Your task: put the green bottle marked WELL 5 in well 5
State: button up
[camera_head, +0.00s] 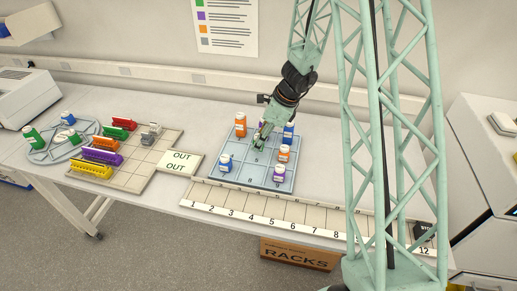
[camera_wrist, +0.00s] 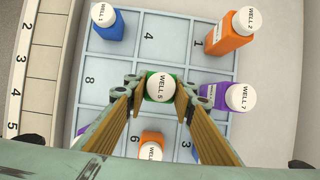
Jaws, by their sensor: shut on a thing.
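The green bottle (camera_wrist: 161,87) has a white cap that reads WELL 5. My gripper (camera_wrist: 160,92) is shut on it, with one finger on each side. In the head view, my gripper (camera_head: 259,140) is over the middle of the blue-grey well tray (camera_head: 214,180). A printed 5 shows on the tray just in front of the gripper. The wrist view shows the tray too (camera_wrist: 125,70), but the floor under the bottle is hidden. I cannot tell whether the bottle touches the tray.
Around the middle stand an orange bottle (camera_head: 240,127), a blue bottle (camera_head: 289,132), another orange bottle (camera_head: 284,154), a purple bottle (camera_head: 279,173) and another blue bottle (camera_head: 225,163). A numbered strip (camera_head: 290,217) runs in front. A rack board (camera_head: 130,175) lies left.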

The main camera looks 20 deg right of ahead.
jog(key=shift+f+b, duration=0.35)
jog(key=shift+f, duration=1.45)
jog(key=shift+f, duration=0.2)
jog(key=o, duration=0.8)
jog(key=shift+r, duration=0.1)
jog(key=shift+o, duration=0.2)
jog(key=shift+r, duration=0.15)
jog(key=shift+d+r, duration=0.2)
jog(key=shift+r, duration=0.35)
jog(key=p+v, duration=0.2)
jog(key=v, duration=0.9)
jog(key=shift+a, duration=0.1)
